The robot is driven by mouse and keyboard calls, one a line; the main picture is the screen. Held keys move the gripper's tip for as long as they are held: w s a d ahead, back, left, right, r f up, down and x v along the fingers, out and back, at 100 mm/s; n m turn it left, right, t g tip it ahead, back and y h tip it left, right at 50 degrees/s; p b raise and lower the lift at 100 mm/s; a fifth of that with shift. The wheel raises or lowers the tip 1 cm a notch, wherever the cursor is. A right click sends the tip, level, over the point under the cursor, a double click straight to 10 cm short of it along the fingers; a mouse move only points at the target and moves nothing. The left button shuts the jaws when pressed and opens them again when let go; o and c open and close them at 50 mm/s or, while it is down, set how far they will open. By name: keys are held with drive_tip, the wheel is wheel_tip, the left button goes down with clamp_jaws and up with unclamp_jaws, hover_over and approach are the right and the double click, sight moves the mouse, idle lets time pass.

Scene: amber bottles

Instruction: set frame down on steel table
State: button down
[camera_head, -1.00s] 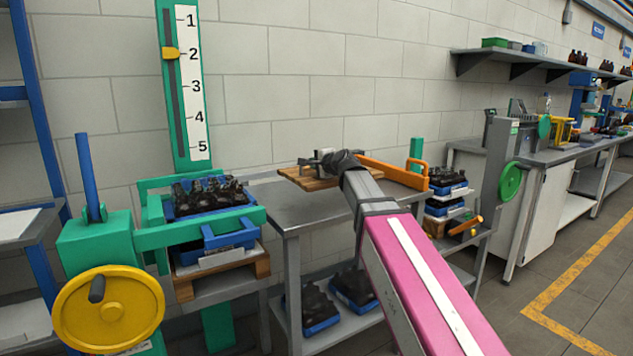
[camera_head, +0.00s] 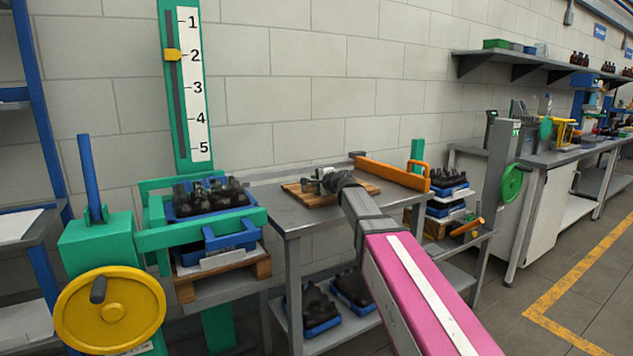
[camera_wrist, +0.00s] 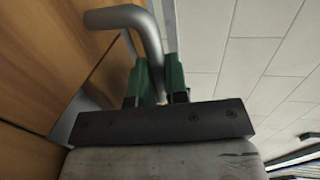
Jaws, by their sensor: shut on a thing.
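The frame (camera_head: 301,196) looks like a flat brown wooden board with a grey metal handle. It lies level at the steel table's top, low over or touching it; I cannot tell whether there is a gap. The steel table (camera_head: 283,214) is grey and stands in the middle of the head view. My gripper (camera_head: 325,180) is above the board, partly hidden by my wrist. In the wrist view its green fingers (camera_wrist: 157,80) are shut on the bent metal handle (camera_wrist: 122,16), with the frame's brown wood (camera_wrist: 40,60) at the left.
An orange bar (camera_head: 393,173) stands along the table's right side. A green lift with a crate of dark bottles (camera_head: 208,197) is at the left, with a yellow handwheel (camera_head: 108,309). Stacked bottle crates (camera_head: 448,190) stand right of the table. Bare tabletop shows left of the board.

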drive_tip(key=shift+f, duration=0.1)
drive_tip(key=c, duration=1.1)
unclamp_jaws()
drive_tip(key=v, duration=1.2)
